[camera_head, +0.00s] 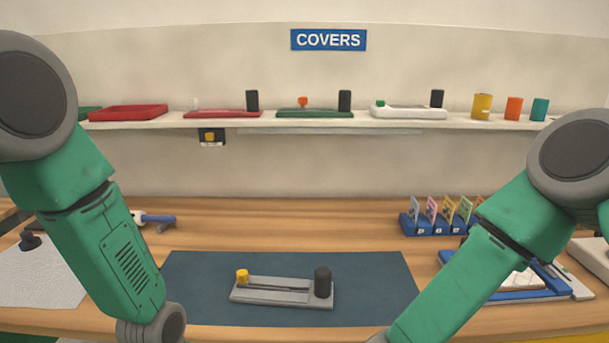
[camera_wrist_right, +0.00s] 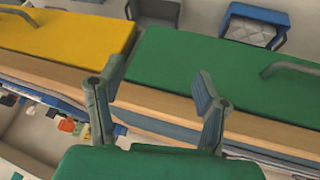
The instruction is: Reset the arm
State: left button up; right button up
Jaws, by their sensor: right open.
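My right arm (camera_head: 475,262) is green and comes in from the right in the head view, its lower end running out of the bottom edge. My right gripper (camera_wrist_right: 158,95) shows in the right wrist view, with its two grey fingers spread apart and nothing between them. Beyond the fingers are a yellow panel (camera_wrist_right: 65,35) and a green panel (camera_wrist_right: 225,75) with grey handles. My left arm (camera_head: 105,250) comes in from the left and points down; its gripper is outside the head view.
A dark blue mat (camera_head: 205,290) lies on the wooden table (camera_head: 300,215), bearing a grey device (camera_head: 275,291) with yellow and black knobs. A blue card rack (camera_head: 435,222) and a blue tray (camera_head: 515,294) are at right. A shelf (camera_head: 300,122) under the COVERS sign (camera_head: 328,40) holds several items.

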jog(key=s+d+f+n+y+b, duration=0.1)
jog(key=s+d+f, duration=0.1)
jog(key=s+f, duration=0.3)
jog(key=s+d+f+n+b, duration=0.1)
jog(key=s+d+f+b, duration=0.1)
jog(key=s+d+f, duration=0.15)
pick_arm(q)
jog(key=s+a+f+m+b, duration=0.1)
jog(key=s+a+f+m, duration=0.1)
jog(key=s+a+f, duration=0.2)
jog(key=s+a+f+m+y+b, duration=0.1)
jog(key=s+a+f+m, duration=0.2)
jog(key=s+f, duration=0.6)
jog(key=s, duration=0.7)
jog(key=shift+s+a+f+m+t, duration=0.2)
jog(key=shift+a+f+m+t, duration=0.1)
jog(key=shift+a+f, duration=0.1)
pick_arm(e)
jog(key=s+d+f+g+y, duration=0.1)
jog(key=s+d+f+g, duration=0.1)
jog(key=s, duration=0.7)
jog(key=s+d+f+g+y, duration=0.1)
jog(key=s+d+f+g, duration=0.1)
jog(key=s, duration=0.6)
jog(key=shift+s+d+f+n+g, duration=0.35)
jog(key=shift+d+f, duration=0.25)
jog(key=shift+d, duration=0.3)
